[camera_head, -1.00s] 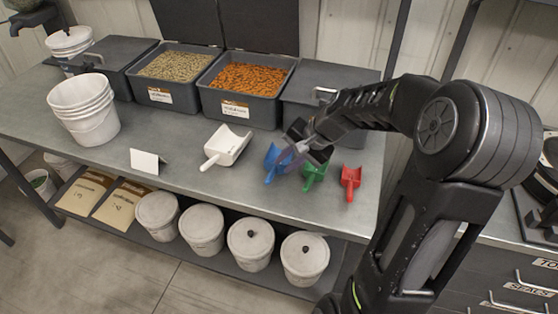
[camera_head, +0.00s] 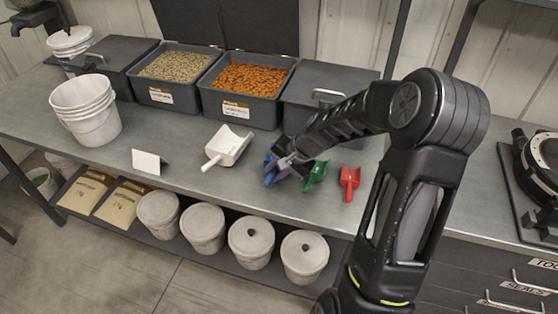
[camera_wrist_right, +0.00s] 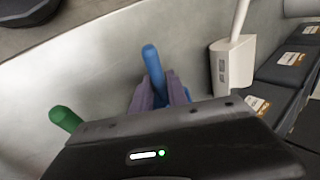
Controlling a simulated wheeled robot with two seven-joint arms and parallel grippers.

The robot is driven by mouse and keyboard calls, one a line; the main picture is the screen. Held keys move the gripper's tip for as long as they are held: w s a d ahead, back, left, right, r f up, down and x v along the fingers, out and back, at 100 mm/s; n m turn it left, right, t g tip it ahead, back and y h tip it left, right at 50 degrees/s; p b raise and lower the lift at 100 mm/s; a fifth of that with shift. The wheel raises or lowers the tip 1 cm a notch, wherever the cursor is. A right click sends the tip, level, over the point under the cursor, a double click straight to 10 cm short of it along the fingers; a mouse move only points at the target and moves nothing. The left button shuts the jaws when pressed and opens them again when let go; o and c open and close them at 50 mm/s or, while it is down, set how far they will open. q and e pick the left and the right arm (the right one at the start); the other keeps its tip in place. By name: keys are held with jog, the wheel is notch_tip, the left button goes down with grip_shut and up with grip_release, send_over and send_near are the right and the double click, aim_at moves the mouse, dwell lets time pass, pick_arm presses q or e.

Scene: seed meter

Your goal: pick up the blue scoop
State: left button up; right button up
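The blue scoop (camera_head: 269,180) lies on the grey workbench, partly hidden by my right gripper (camera_head: 284,168). In the right wrist view, the scoop's blue handle (camera_wrist_right: 152,62) points away between the two purple-grey fingers of the right gripper (camera_wrist_right: 161,92). The fingers are on either side of the handle; I cannot tell whether they press on it. The scoop's bowl is mostly hidden behind the gripper body. My left gripper is not in view.
A green scoop (camera_head: 315,176) lies close right of the gripper, with a red scoop (camera_head: 350,180) beyond it. A white scoop (camera_head: 227,146) lies to the left. Grey bins (camera_head: 240,100) stand behind. The bench front is clear.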

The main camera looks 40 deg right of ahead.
dwell(0.6)
grip_shut()
